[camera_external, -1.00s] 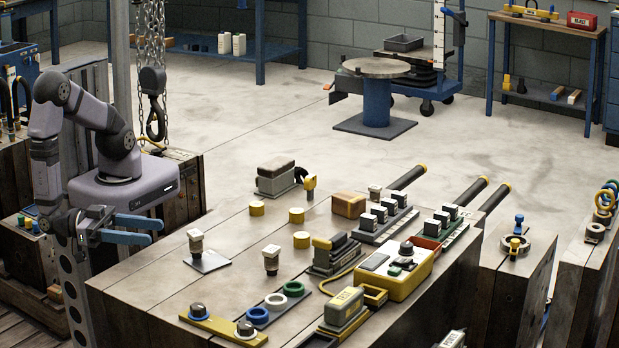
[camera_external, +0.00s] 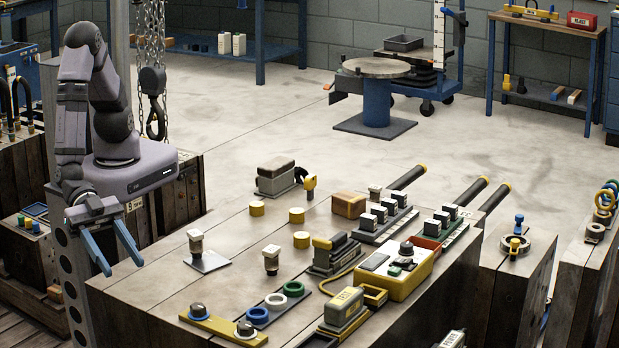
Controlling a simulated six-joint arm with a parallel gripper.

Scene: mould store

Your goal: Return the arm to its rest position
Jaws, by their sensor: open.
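My gripper (camera_external: 120,270) has two blue fingers spread apart, with nothing between them. My arm is folded above my base at the left of the view, with the elbow high and the forearm hanging down.
The block top carries a white-capped post on a plate (camera_external: 198,250), a yellow bar with dark knobs (camera_external: 222,330), coloured rings (camera_external: 275,302) and a yellow control box (camera_external: 395,272). A hook on chains (camera_external: 156,118) hangs behind my arm.

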